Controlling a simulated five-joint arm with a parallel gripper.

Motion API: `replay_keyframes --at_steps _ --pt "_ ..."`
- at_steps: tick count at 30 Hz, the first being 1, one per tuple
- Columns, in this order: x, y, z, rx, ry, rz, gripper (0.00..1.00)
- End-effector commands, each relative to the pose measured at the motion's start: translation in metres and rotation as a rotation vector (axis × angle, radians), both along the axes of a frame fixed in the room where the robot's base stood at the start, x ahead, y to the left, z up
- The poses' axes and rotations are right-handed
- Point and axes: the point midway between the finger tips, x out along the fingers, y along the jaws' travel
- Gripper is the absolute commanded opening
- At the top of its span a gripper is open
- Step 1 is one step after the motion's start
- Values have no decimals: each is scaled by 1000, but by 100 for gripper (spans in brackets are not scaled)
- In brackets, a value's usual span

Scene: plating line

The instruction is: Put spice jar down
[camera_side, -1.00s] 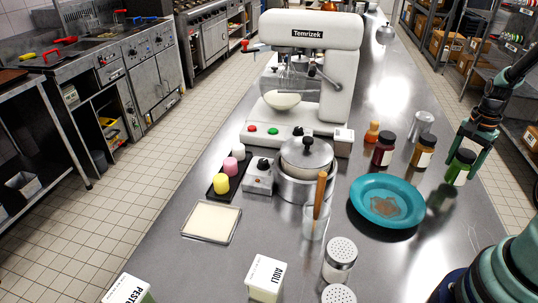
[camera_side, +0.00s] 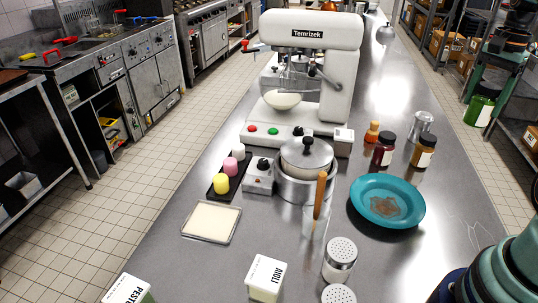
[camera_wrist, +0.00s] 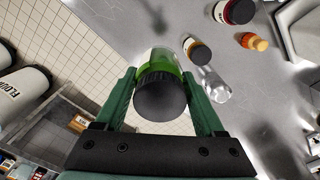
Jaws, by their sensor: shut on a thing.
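The spice jar (camera_side: 482,106) is green with a black lid and a pale label. My gripper (camera_side: 489,88) is shut on it at the upper right of the side view, raised and seen against the floor beyond the counter's right edge. In the wrist view the jar (camera_wrist: 161,90) sits between the two green fingers of my gripper (camera_wrist: 160,76), its black lid facing the camera. The jar touches nothing else that I can see. Its underside is hidden in the wrist view.
On the steel counter (camera_side: 455,200) stand a dark red jar (camera_side: 384,151), an amber jar (camera_side: 424,152), a clear shaker (camera_side: 420,126) and a small orange bottle (camera_side: 372,133). A teal plate (camera_side: 360,205) lies in front of them. Bare counter shows right of the plate.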

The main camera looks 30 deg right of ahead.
Motion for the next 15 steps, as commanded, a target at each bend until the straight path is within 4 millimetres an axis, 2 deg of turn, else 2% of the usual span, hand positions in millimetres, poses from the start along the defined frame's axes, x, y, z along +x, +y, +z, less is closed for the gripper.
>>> replay_keyframes --at_steps 7,12,15 --pt "47 88 9 -2 -3 37 0" --pt "63 155 12 -1 -2 50 0" --pt "66 186 14 -1 -2 56 0"
